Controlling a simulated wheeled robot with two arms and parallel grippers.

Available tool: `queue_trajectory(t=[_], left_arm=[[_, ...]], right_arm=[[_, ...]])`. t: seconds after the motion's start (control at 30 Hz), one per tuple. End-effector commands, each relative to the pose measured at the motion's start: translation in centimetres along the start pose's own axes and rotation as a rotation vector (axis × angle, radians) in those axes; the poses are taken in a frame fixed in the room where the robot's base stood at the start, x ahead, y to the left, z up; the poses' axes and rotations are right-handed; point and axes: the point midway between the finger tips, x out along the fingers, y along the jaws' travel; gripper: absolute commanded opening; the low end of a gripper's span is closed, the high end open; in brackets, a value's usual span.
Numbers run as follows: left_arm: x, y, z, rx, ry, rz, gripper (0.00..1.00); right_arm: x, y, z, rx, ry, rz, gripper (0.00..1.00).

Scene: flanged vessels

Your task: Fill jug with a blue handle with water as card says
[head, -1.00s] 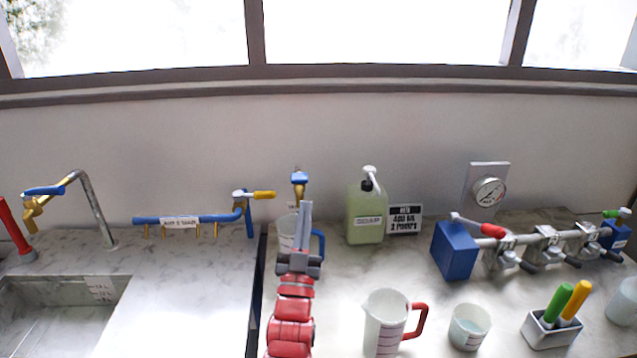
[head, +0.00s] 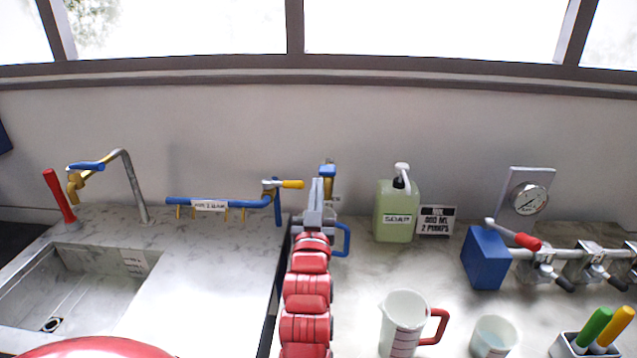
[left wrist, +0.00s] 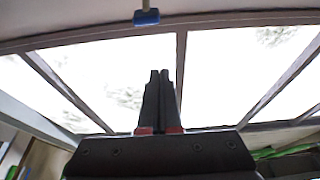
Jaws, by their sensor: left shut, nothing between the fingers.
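The jug with a blue handle (head: 342,240) stands on the counter behind my left gripper; its body is mostly hidden and only the handle shows clearly. My left gripper (head: 317,182) points up with its fingers shut and empty, in front of the jug and close to the blue and brass tap (head: 327,170) on the wall. The left wrist view shows the fingers (left wrist: 160,75) together, with a blue piece (left wrist: 146,17) above them, apart. The card (head: 436,220) reads "MIX 400 ML 2 PUMPS". My right gripper is not in view.
A green soap bottle (head: 396,212) stands beside the card. A red-handled jug (head: 403,320) and a small cup (head: 494,337) stand in front. A blue clamp block (head: 486,258) with a pipe is at right. A sink (head: 75,285) with a tap (head: 132,185) is at left.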

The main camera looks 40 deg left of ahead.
Motion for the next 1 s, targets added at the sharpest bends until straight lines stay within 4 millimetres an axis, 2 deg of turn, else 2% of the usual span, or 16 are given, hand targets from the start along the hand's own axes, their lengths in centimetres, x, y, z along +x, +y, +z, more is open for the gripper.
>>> queue_trajectory(t=[0.13, 0.47, 0.53, 0.7, 1.0], left_arm=[[2.9, -0.1, -0.6, 0.001, 0.003, -0.003, 0.0], [9.4, -0.1, -0.4, 0.0, -0.002, 0.0, 0.0], [8.6, 0.0, 1.1, 0.0, -0.008, 0.0, 0.0], [7.9, 0.0, 3.1, 0.001, -0.005, 0.0, 0.0], [7.6, 0.0, 3.8, 0.0, 0.001, 0.0, 0.0]], right_arm=[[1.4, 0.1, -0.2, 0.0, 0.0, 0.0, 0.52], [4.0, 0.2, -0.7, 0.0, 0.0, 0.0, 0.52], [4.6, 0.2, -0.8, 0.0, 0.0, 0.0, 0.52], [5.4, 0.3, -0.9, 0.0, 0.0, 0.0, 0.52], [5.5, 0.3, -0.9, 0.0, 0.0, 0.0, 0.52]])
